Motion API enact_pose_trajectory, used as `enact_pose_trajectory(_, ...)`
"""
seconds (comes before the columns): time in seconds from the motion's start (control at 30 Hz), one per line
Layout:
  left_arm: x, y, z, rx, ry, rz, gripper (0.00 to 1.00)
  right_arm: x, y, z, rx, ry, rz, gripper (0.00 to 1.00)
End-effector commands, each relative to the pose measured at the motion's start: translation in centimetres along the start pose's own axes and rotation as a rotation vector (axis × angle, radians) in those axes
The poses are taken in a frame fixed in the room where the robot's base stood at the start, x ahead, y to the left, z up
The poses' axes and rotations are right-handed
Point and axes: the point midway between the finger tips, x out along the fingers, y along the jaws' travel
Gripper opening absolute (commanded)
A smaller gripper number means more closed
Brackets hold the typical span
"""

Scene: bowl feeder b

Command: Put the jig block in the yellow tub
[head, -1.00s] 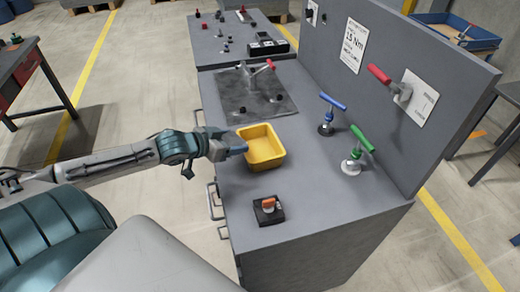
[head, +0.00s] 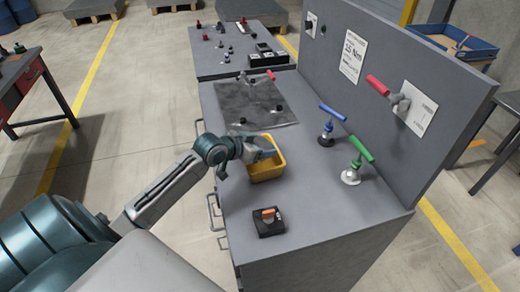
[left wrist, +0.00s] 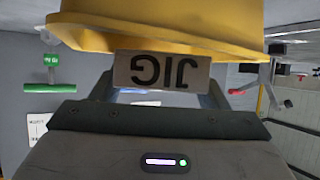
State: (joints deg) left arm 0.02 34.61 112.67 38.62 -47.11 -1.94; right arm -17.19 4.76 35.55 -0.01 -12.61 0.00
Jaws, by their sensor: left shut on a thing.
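The yellow tub (head: 267,174) stands on the grey bench near its left edge. My left gripper (head: 266,154) is over the tub's opening, at about the far side of it. It is shut on the jig block (left wrist: 162,72), a small pale block with "JIG" on its face, upside down in the left wrist view. There the block overlaps the rim of the tub (left wrist: 165,30). In the head view the fingers hide the block, and I cannot tell how far it is above the rim. My right gripper is not in view.
A black box with an orange-topped part (head: 268,222) sits in front of the tub. A blue-handled clamp (head: 328,125) and a green-handled clamp (head: 357,160) stand to the right, before the upright panel (head: 420,110). A dark mat (head: 245,105) lies behind.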

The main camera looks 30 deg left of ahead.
Motion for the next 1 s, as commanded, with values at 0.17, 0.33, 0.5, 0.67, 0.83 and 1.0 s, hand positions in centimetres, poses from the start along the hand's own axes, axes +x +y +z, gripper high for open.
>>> enact_pose_trajectory(0.17,0.9,0.0,1.7,-0.002,0.000,0.000,0.34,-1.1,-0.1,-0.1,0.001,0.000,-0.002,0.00)
enact_pose_trajectory(0.33,1.1,0.0,2.0,0.001,0.001,-0.001,0.34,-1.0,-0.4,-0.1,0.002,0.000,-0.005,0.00)
enact_pose_trajectory(0.5,1.1,0.0,2.2,0.000,0.001,-0.001,0.34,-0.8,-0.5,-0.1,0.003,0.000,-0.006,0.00)
enact_pose_trajectory(0.67,1.4,0.0,2.7,-0.001,0.000,-0.001,0.34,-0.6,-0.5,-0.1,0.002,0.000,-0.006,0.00)
enact_pose_trajectory(0.83,1.6,0.0,3.1,-0.001,0.000,-0.001,0.34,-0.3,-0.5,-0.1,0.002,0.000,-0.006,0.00)
enact_pose_trajectory(1.0,1.6,0.0,3.3,-0.001,-0.003,-0.001,0.76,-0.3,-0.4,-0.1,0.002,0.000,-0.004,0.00)
